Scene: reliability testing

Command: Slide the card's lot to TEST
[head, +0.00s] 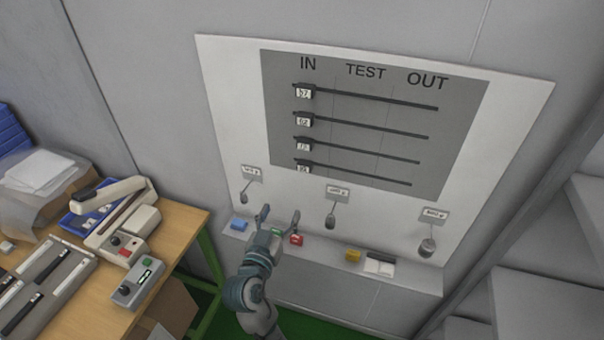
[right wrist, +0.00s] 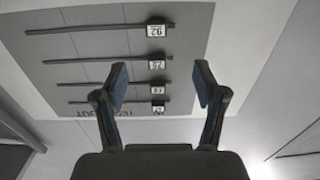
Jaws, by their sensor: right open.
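A grey panel (head: 375,125) on the white wall board has columns IN, TEST and OUT. Several dark rails run across it. Each has a white numbered tag at its IN end: the top tag (head: 304,93) seems to read 57, the one below (head: 304,121) 62; the lower two are hard to read. The panel also shows upside down in the right wrist view (right wrist: 95,65). A small white card-like item (head: 379,267) lies on the ledge, its text unreadable. My right gripper (head: 279,214) is open and empty, below the panel and apart from the tags. My left gripper is out of view.
The ledge (head: 325,256) below the board holds blue, green, red and yellow blocks. Several labelled hanging pieces (head: 330,219) are on the board's lower part. A wooden workbench (head: 181,235) with devices stands at left. Grey shelving (head: 550,300) stands at right.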

